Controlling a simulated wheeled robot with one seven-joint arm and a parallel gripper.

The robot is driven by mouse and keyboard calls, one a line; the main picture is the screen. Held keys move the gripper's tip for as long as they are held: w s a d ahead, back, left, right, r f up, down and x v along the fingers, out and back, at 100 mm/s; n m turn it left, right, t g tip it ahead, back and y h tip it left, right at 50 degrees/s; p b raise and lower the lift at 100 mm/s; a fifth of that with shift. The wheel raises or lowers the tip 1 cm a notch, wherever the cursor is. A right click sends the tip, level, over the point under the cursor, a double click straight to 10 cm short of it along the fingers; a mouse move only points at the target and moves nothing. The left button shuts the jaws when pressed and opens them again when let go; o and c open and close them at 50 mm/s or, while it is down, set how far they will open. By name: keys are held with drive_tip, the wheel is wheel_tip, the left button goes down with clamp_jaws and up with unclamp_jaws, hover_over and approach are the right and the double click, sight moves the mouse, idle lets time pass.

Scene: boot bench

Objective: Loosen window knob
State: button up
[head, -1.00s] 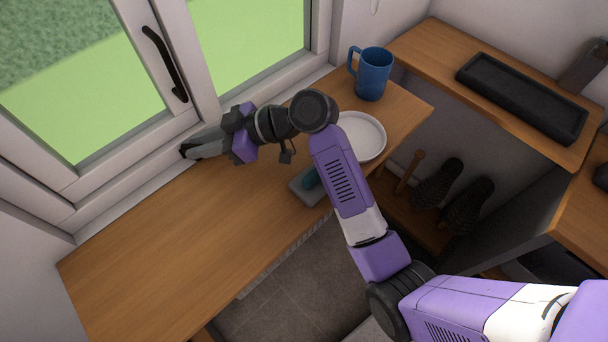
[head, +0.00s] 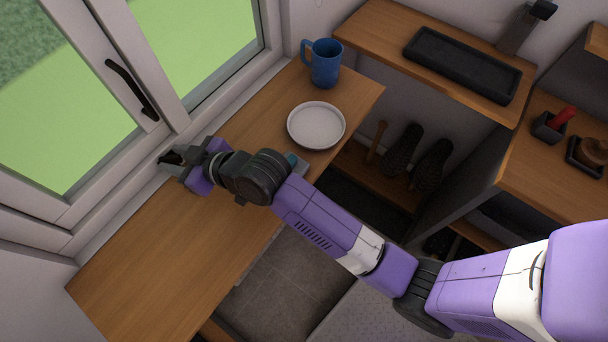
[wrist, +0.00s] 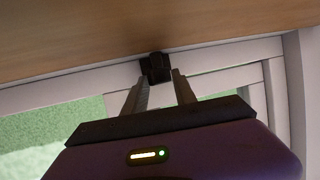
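The window knob is a small black block at the window's bottom rail, by the bench top. In the wrist view the knob (wrist: 156,66) sits at the tips of my two grey fingers. My gripper (wrist: 160,78) is open, with one finger towards each side of the knob; I cannot tell whether either touches it. In the head view the knob (head: 170,157) shows as a dark shape at the end of my gripper (head: 178,166), which is low over the bench beside the window. The black window handle (head: 131,88) stands higher on the frame.
The wooden bench top (head: 150,255) is clear at the front left. A white plate (head: 316,125) and a blue mug (head: 325,65) stand right of my arm. A teal-and-grey object (head: 292,160) is mostly hidden behind my arm. A black tray (head: 462,65) lies on the right-hand shelf.

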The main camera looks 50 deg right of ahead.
drive_tip(key=shift+s+a+f+m+t+h+b, duration=0.1)
drive_tip(key=shift+a+m+t+h+b, duration=0.1)
drive_tip(key=shift+m+h+b, duration=0.4)
drive_tip(key=shift+a+f+m+t+h+b, duration=0.1)
drive_tip(key=shift+a+m+t+h+b, duration=0.1)
drive_tip(key=shift+m+h+b, duration=0.35)
drive_tip(key=shift+s+d+r+h, duration=0.15)
drive_tip(key=shift+s+h, duration=0.15)
drive_tip(key=shift+h, duration=0.15)
drive_tip(key=b+v, duration=0.1)
drive_tip(key=v, duration=0.6)
drive_tip(key=shift+s+r, duration=0.15)
drive_tip(key=shift+r, duration=0.15)
wheel_tip(320, 180, up, 4)
drive_tip(key=a+t+y, duration=0.1)
drive_tip(key=t+y, duration=0.1)
drive_tip(key=s+d+f+b, duration=0.3)
drive_tip(key=s, duration=0.4)
drive_tip(key=s+d+f+t+b, duration=0.1)
drive_tip(key=s+d+f+b, duration=0.2)
drive_tip(key=s, duration=0.5)
drive_tip(key=s+d+f+h+b, duration=0.1)
drive_tip(key=s+d+f+b, duration=0.2)
drive_tip(key=s+d, duration=0.2)
drive_tip(key=shift+s+f+t, duration=0.3)
drive_tip(key=shift+s+t, duration=0.1)
drive_tip(key=shift+s, duration=1.05)
